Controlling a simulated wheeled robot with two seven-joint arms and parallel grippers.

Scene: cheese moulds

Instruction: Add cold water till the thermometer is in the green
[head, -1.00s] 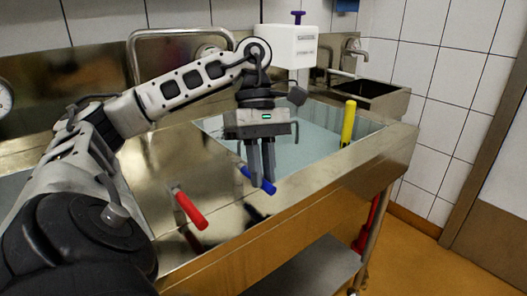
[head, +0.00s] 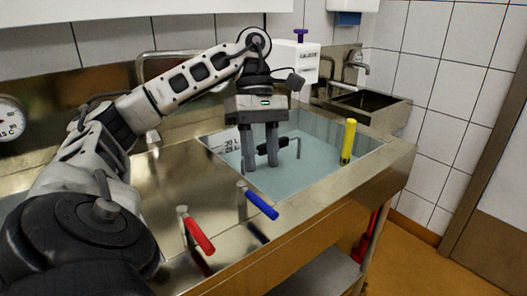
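My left gripper (head: 262,167) hangs fingers down over the water basin, apart from the levers. Its two fingers stand apart with nothing clearly held between them. The blue lever (head: 261,204) sticks out toward the front edge, below and nearer than the fingertips. The red lever (head: 199,236) is to its left. The basin holds water (head: 310,175). A round dial (head: 9,120) on the far left wall is cut by the picture edge; its needle and any green zone are not readable. My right gripper is not in view.
A yellow-topped upright piece (head: 348,141) stands at the basin's right side. A black spout-like part (head: 270,147) shows behind my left fingers. A white box (head: 298,62) and a second sink (head: 375,104) are behind. The steel top around the levers is clear.

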